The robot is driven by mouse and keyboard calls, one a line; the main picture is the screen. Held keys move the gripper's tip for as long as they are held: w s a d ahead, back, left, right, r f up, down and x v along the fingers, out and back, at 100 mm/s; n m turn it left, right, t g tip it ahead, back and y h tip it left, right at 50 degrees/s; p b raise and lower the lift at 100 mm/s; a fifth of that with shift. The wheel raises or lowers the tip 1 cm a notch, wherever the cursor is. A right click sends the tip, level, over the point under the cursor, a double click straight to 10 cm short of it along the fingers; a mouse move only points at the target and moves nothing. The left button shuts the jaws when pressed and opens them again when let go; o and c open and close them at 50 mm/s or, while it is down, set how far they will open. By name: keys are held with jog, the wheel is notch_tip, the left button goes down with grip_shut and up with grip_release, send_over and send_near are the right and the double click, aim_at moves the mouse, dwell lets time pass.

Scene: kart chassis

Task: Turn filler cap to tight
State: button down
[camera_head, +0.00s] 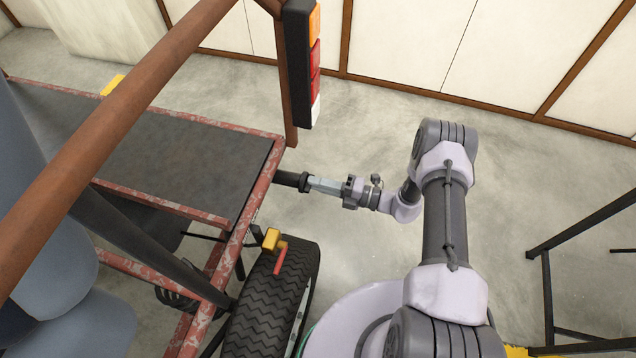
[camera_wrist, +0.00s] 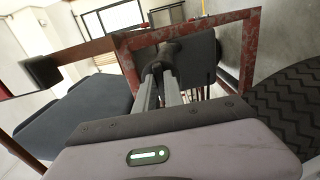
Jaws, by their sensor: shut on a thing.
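The filler cap (camera_head: 304,182) is a small dark round piece at the end of a black filler neck (camera_head: 286,178) that sticks out from the side of the red, worn kart frame. My gripper (camera_head: 312,183) reaches it from the right, with its grey fingers lying level and shut on the cap. In the wrist view my gripper (camera_wrist: 158,78) has its two fingers pointing away to the dark cap (camera_wrist: 153,68), with the neck (camera_wrist: 170,48) behind it. The fingers hide part of the cap, and I cannot tell how far it is turned.
A black tyre (camera_head: 268,315) and a yellow piece with a red lever (camera_head: 272,240) are below the neck. A brown frame bar (camera_head: 120,115) and a tail light (camera_head: 302,65) rise above. A dark metal stand (camera_head: 570,270) is at right. The floor (camera_head: 350,130) beyond my arm is clear.

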jog(key=shift+s, duration=0.1)
jog(key=c, duration=1.4)
grip_release()
jog(key=shift+c, duration=0.2)
jog(key=p+v, duration=0.3)
jog(key=v, duration=1.4)
jog(key=shift+d, duration=0.2)
jog(key=shift+r, duration=0.15)
